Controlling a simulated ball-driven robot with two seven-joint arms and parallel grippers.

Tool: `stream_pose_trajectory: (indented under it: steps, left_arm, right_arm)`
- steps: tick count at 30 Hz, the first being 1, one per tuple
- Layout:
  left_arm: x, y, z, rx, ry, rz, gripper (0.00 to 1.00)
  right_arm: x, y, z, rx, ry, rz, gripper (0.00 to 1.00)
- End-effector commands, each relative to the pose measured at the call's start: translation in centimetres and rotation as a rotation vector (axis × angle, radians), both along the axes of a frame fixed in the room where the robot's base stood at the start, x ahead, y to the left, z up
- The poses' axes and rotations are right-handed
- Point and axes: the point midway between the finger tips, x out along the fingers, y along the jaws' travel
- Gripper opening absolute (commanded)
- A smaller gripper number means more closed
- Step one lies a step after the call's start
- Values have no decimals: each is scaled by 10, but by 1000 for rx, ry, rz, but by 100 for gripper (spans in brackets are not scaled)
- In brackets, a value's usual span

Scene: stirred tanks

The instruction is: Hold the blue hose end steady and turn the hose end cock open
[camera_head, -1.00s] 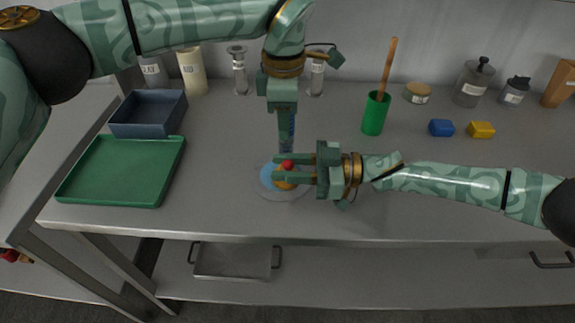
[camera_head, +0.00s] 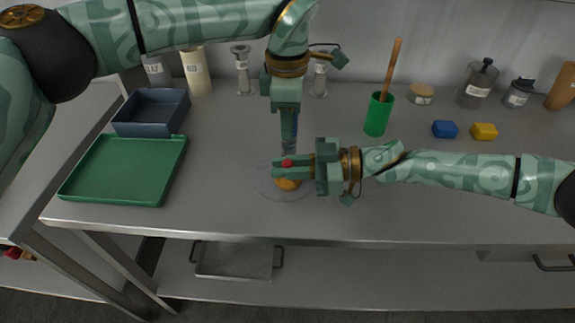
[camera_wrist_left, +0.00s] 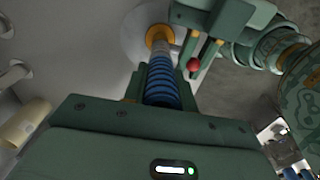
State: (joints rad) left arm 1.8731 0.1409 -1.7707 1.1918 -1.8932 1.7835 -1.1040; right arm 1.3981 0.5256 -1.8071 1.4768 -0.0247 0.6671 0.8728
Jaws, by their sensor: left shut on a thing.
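The blue hose end (camera_wrist_left: 162,82) hangs upright below my left gripper (camera_head: 288,112). The left gripper is shut on it, and its jaws are partly hidden in the head view. An orange fitting (camera_wrist_left: 158,34) is at the hose's lower end; it also shows in the head view (camera_head: 288,184). The cock's red knob (camera_head: 287,163) is beside it, at the fingers of my right gripper (camera_head: 292,169). In the left wrist view the red knob (camera_wrist_left: 193,64) is by the tips of the two right fingers. I cannot tell whether they grip the cock's lever.
A round clear dish or disc (camera_head: 266,188) is under the fitting. A green tray (camera_head: 122,197) and dark blue bin (camera_head: 150,127) are at left. A green cup (camera_head: 377,117) with a wooden stick, blue block (camera_head: 445,129) and yellow block (camera_head: 484,131) are at right. The front right tabletop is clear.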

Motion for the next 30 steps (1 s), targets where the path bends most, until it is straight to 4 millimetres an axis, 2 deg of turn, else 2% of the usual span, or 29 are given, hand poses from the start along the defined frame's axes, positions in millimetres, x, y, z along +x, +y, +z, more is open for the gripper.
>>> stream_pose_trajectory:
  steps: [9,13,24,30]
  left_arm:
    - [-1,0,0,0,2,-1,2]
    - [-1,0,0,0,2,-1,2]
    - [0,0,0,0,2,0,2]
    - [0,0,0,0,2,0,2]
  right_arm:
    - [0,0,0,1,0,0,29]
    - [1,-10,1,0,-1,-2,29]
    - [1,-91,12,0,-1,-4,29]
    - [0,-115,16,0,0,-1,29]
